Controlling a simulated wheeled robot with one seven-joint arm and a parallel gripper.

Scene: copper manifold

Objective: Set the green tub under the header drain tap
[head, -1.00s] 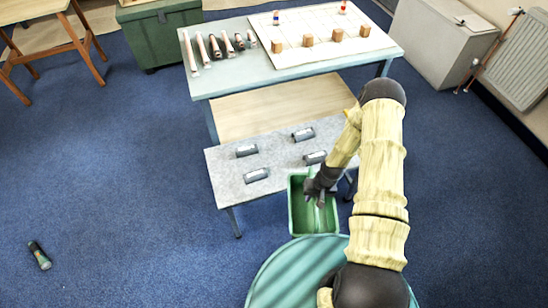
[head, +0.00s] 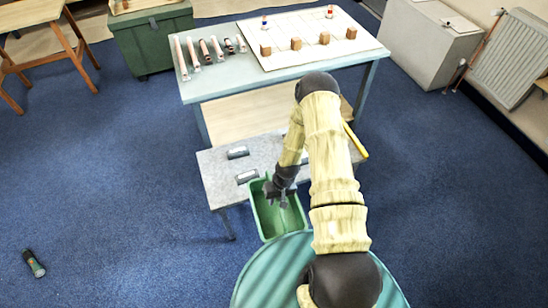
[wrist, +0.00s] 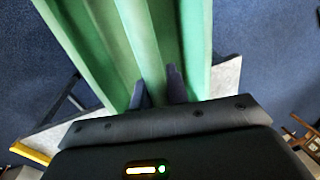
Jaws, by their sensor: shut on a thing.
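The green tub (head: 259,212) is in front of the low grey bench in the head view, just beyond the round teal surface. My gripper (head: 283,199) reaches down into it from above. In the wrist view, the tub (wrist: 195,45) fills the upper middle, and my gripper's two dark fingers (wrist: 158,90) sit either side of its pale green central bar, shut on it. Whether the tub touches the floor is unclear. I cannot make out a header drain tap; my arm covers part of the bench.
The grey bench (head: 222,180) carries dark-grey blocks (head: 246,176), with a yellow bar (head: 355,141) at its right end. Behind it, a table (head: 205,88) holds copper pipe pieces (head: 217,48) and a board with wooden blocks (head: 296,43). A torch-like cylinder (head: 33,263) lies on open blue carpet.

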